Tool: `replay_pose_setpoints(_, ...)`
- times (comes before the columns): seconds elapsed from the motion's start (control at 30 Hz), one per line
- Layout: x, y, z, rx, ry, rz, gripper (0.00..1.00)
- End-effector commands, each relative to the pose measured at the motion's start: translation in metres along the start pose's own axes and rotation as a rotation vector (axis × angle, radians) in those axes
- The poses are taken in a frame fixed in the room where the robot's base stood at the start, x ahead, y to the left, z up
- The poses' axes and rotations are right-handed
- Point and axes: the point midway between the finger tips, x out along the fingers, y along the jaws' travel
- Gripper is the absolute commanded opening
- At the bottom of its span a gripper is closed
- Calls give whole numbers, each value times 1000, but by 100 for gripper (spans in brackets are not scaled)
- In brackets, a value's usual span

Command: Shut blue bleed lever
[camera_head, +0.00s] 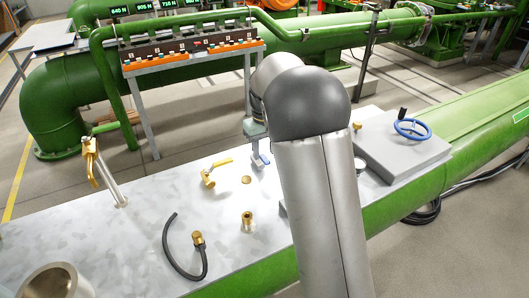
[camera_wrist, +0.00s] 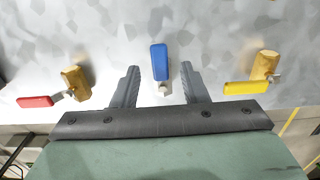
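The blue lever (camera_wrist: 159,62) shows in the wrist view as a short blue handle with a pale metal end, pointing away from my gripper. My gripper (camera_wrist: 160,70) is open, with one grey finger on each side of the blue lever and a visible gap to each. A red lever (camera_wrist: 36,101) on a brass valve is at the left of that view. A yellow lever (camera_wrist: 246,88) on a brass valve is at the right; a yellow lever also shows in the head view (camera_head: 219,165).
The valves stand on a grey metal bench top (camera_head: 150,190). A black hose with a brass end (camera_head: 198,238), a brass fitting (camera_head: 248,221) and a tall yellow-handled valve (camera_head: 92,150) are there too. A blue handwheel (camera_head: 412,128) sits on a grey box at the right.

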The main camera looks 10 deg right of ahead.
Motion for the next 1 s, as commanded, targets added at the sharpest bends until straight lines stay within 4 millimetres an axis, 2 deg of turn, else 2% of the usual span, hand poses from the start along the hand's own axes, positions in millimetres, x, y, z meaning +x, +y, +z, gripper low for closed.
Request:
replay_pose_setpoints(0.2, 16, 0, 0, 0, 0, 1, 40)
replay_pose_setpoints(0.47, 17, 0, 0, 0, 1, 1, 40)
replay_pose_setpoints(0.57, 17, 0, 0, 0, 0, 1, 15)
replay_pose_setpoints(0.6, 17, 0, 0, 0, 0, 1, 4)
replay_pose_setpoints(0.63, 17, 0, 0, 0, 0, 1, 0)
replay_pose_setpoints(1.0, 16, -3, -1, -48, 1, 0, 0)
